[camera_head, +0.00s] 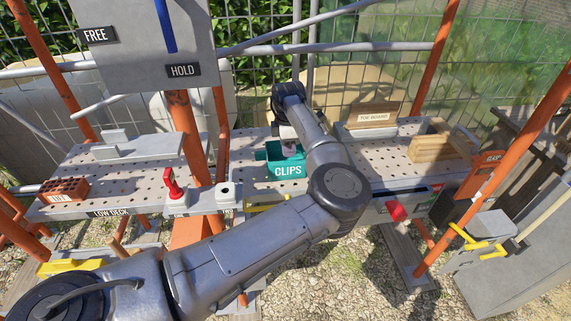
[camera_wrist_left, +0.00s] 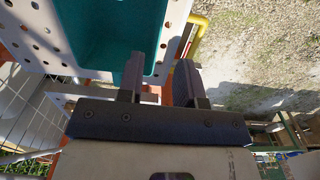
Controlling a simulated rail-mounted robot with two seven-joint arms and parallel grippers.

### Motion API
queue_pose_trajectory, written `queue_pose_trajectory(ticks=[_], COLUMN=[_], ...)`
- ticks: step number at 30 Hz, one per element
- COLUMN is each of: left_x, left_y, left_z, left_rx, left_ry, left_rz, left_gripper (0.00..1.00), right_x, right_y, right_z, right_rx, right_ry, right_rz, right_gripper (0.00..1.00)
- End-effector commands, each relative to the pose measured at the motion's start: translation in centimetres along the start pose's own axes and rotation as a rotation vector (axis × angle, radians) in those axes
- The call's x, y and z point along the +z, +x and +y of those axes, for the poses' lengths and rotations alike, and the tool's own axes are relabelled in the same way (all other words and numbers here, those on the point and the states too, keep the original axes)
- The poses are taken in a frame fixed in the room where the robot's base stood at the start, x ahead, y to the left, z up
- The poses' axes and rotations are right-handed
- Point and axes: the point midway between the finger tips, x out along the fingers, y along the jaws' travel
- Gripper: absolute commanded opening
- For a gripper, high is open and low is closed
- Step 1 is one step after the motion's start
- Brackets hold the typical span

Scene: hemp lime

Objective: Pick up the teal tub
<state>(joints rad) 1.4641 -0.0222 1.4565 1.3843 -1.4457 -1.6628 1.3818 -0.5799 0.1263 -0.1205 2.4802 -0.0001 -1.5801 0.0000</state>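The teal tub (camera_head: 287,169), labelled CLIPS, sits upright on the perforated middle deck in the head view. Part of it is hidden behind my left arm. Its inside (camera_wrist_left: 100,30) fills the upper left of the left wrist view. My left gripper (camera_head: 288,143) is over the tub's far side, mostly hidden by the arm. In the wrist view my left gripper (camera_wrist_left: 165,75) has its fingers apart. One finger overlaps the tub and the other is beyond its edge, with a gap between. Whether they touch the tub is unclear. My right gripper is not in view.
A red brick (camera_head: 63,190) lies on the low deck at left. A red-handled clamp (camera_head: 172,184) stands left of the tub. An orange post (camera_head: 188,135) rises left of the tub.

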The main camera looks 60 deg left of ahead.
Motion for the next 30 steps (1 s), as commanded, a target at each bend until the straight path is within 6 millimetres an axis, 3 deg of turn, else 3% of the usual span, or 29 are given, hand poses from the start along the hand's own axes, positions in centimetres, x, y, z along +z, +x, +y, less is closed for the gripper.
queue_pose_trajectory(ticks=[6,17,30], left_x=[0.0,0.0,0.1], left_y=[3.3,4.9,9.6], left_z=[0.0,0.1,0.2], left_rx=[0.001,0.002,0.002], left_ry=[0.0,0.001,0.001], left_rz=[0.0,-0.001,0.0], left_gripper=[0.33,0.33,0.33], right_x=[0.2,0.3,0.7], right_y=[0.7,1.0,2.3], right_z=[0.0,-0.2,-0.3], right_rx=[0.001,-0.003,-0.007], right_ry=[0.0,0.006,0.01], right_rz=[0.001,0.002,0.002], right_gripper=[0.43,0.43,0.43])
